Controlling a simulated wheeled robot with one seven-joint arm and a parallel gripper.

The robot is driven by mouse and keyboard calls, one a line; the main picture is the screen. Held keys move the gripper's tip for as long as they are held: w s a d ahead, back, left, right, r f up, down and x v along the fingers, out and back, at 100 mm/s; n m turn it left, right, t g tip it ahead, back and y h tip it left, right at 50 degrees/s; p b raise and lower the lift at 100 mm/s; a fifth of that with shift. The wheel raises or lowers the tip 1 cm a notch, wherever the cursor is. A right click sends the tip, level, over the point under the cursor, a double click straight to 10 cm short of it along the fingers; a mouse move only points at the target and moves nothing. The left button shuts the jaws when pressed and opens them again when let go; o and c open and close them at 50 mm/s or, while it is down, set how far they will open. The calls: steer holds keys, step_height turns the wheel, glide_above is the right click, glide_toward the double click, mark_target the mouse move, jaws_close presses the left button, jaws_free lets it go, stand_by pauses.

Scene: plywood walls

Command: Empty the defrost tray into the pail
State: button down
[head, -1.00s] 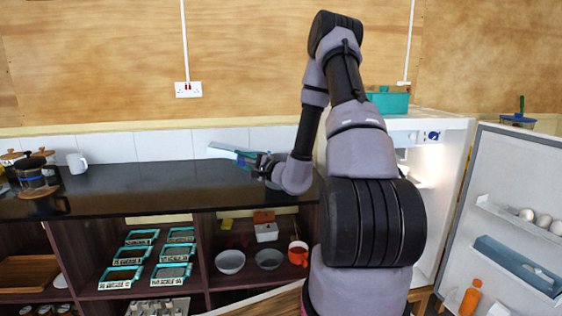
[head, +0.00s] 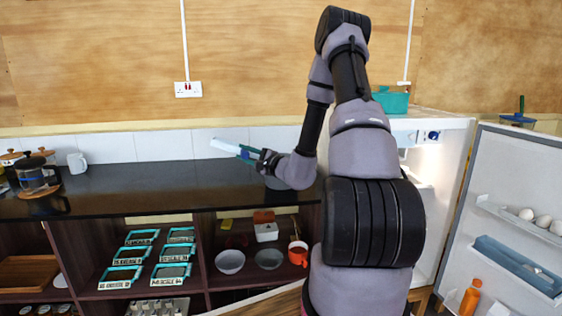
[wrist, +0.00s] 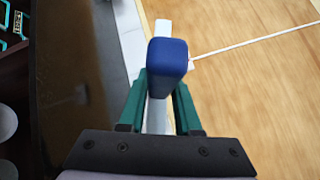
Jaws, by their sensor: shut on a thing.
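My gripper (head: 262,159) is shut on the blue grip of a slim white tray (head: 226,146), held above the black counter. In the wrist view the blue grip (wrist: 167,62) sits between the green fingers, and a white strip of the tray shows beyond and below it. The tray points left in the head view, its far end slightly higher. Its inside and any contents cannot be seen.
The counter (head: 140,182) is clear left of my gripper up to a coffee press (head: 38,176) and white mug (head: 77,163). Bowls and an orange container (head: 298,254) stand on the shelf below. The open fridge door (head: 520,200) is at right.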

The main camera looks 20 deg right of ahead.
steer(key=shift+w+d+r+m, duration=0.1)
steer(key=shift+d+r+m, duration=0.2)
steer(key=shift+d, duration=0.15)
steer(key=shift+w+d+r+m, duration=0.1)
steer(key=shift+d+r+m, duration=0.15)
steer(key=shift+d, duration=0.2)
steer(key=shift+w+d+r+m+t, duration=0.2)
steer(key=shift+d+r+m, duration=0.4)
steer(key=shift+d+r, duration=0.15)
steer(key=shift+w+d+r+m+t, duration=0.2)
steer(key=shift+d+r+m, duration=0.4)
steer(key=shift+d, duration=0.2)
steer(key=shift+w+d+r+m+h, duration=0.2)
steer(key=shift+d+r+m+h, duration=0.1)
steer(key=shift+d+r+m, duration=0.35)
